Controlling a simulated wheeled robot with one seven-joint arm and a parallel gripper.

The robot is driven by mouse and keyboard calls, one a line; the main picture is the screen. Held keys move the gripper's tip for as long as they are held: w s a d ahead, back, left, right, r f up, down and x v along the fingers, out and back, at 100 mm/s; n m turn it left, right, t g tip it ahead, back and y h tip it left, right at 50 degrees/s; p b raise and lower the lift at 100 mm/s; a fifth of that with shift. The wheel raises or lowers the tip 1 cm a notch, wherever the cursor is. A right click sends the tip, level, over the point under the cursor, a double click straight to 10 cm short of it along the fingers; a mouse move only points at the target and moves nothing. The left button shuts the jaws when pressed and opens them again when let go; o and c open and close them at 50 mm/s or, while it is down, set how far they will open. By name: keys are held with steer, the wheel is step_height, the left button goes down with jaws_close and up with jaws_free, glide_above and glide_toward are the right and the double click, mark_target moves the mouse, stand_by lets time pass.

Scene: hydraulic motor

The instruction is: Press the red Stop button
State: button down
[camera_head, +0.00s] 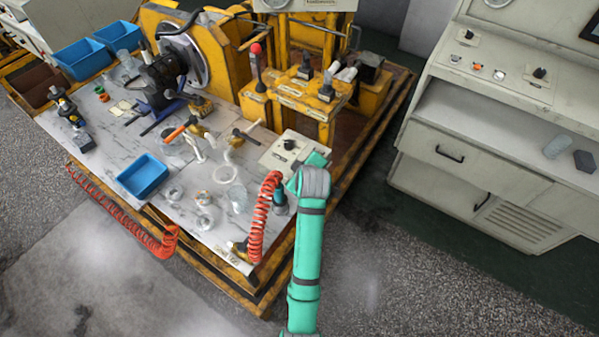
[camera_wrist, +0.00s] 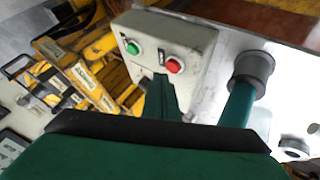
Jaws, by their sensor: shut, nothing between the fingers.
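The red Stop button (camera_wrist: 174,65) sits on the face of a pale grey control box (camera_wrist: 190,40) in the wrist view, with a green button (camera_wrist: 133,47) to its left. My gripper (camera_wrist: 161,80) is shut and empty. Its tip appears just below and left of the red button; I cannot tell whether it touches the box. In the head view the control box (camera_head: 283,152) stands at the right edge of the workbench, with a black knob on top. My gripper (camera_head: 317,159) is at its right side, where the buttons are hidden from this view.
A teal tool with a grey end (camera_wrist: 240,90) stands close right of my gripper. In the head view a red coiled hose (camera_head: 262,215) hangs beside it. A blue bin (camera_head: 142,175) and small parts lie on the bench (camera_head: 120,150). A grey cabinet (camera_head: 480,150) stands right, across a floor gap.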

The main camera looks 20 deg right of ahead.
steer(key=shift+r, duration=2.5)
